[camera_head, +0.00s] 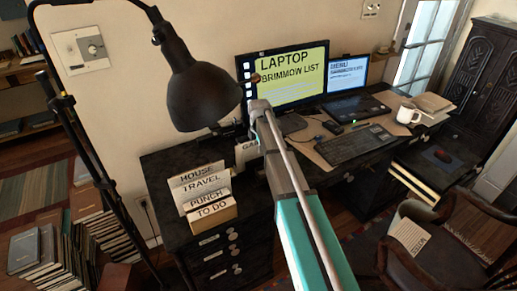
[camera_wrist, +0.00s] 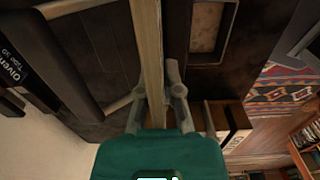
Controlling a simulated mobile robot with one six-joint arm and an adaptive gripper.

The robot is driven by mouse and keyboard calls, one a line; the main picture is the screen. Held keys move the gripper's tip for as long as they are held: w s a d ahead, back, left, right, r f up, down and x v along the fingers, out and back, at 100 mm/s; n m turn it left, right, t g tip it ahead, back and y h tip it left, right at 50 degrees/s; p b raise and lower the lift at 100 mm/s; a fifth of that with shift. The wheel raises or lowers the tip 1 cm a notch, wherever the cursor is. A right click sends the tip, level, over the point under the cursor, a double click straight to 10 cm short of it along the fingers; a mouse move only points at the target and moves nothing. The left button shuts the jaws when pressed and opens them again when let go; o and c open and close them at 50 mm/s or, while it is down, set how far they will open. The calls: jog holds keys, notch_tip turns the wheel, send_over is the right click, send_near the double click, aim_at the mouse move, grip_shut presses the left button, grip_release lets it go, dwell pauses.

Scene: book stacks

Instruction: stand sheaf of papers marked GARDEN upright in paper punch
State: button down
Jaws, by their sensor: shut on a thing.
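The sheaf of papers marked GARDEN shows in the head view only as a white sheet (camera_head: 246,152) with the letters "GA", partly hidden by my arm. In the wrist view my gripper (camera_wrist: 154,98) is shut on a thin pale sheaf (camera_wrist: 149,45), seen edge-on between the fingers. My fingers are hidden in the head view. A white strip marked PUNCH (camera_head: 208,201) stands at the tan holder on the desk's left end, left of the sheaf. The sheaf looks upright and apart from that holder. Whether its lower edge touches the desk is hidden.
Sheets marked HOUSE (camera_head: 196,177) and TRAVEL (camera_head: 200,186) stand behind PUNCH; TO DO (camera_head: 212,208) is in front. A black desk lamp (camera_head: 203,95) hangs above. A monitor (camera_head: 290,75), keyboard (camera_head: 352,146) and mug (camera_head: 407,114) stand to the right.

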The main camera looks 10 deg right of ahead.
dwell(0.3)
jog(key=c, duration=0.7)
grip_release()
